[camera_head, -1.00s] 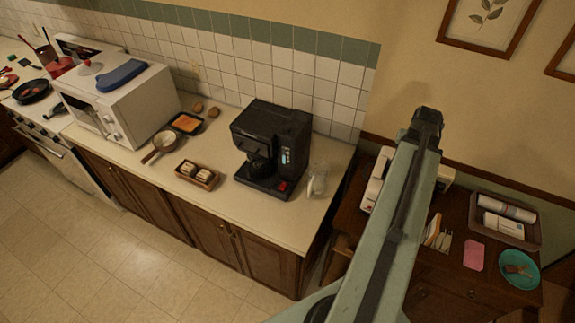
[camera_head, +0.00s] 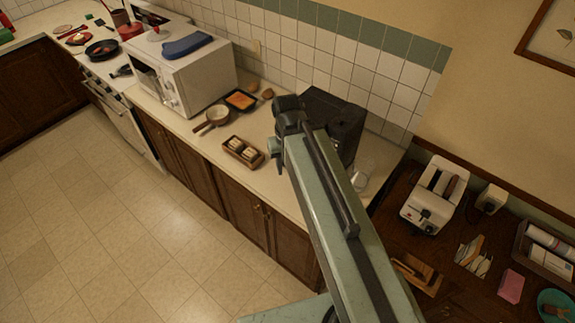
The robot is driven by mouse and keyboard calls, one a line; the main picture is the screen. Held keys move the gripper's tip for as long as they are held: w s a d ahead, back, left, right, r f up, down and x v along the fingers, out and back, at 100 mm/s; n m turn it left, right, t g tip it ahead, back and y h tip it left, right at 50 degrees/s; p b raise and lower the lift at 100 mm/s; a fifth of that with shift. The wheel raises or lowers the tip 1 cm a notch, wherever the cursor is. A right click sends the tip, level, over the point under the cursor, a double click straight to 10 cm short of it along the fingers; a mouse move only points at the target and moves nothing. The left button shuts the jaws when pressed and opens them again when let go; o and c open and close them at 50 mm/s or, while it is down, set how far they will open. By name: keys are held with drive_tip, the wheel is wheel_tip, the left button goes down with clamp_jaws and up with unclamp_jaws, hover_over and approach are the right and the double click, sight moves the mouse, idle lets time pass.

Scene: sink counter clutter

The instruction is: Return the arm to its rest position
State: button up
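My arm (camera_head: 335,225) is stretched out from the bottom of the picture, up and to the left, over the counter's right end. Its far end (camera_head: 290,115) is a dark joint that hides part of the black coffee maker (camera_head: 338,112). My gripper's fingers do not show, so I cannot see whether they hold anything.
The counter (camera_head: 190,132) holds a white microwave (camera_head: 195,80), a wooden box (camera_head: 243,153), a small pan (camera_head: 214,118), a dark tray (camera_head: 240,100) and a glass jar (camera_head: 362,175). The tiled floor (camera_head: 130,230) is clear.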

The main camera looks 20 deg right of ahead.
wheel_tip(320, 180, down, 24)
drive_tip(key=b, duration=2.4)
drive_tip(key=shift+w, duration=0.1)
drive_tip(key=shift+r+p, duration=0.3)
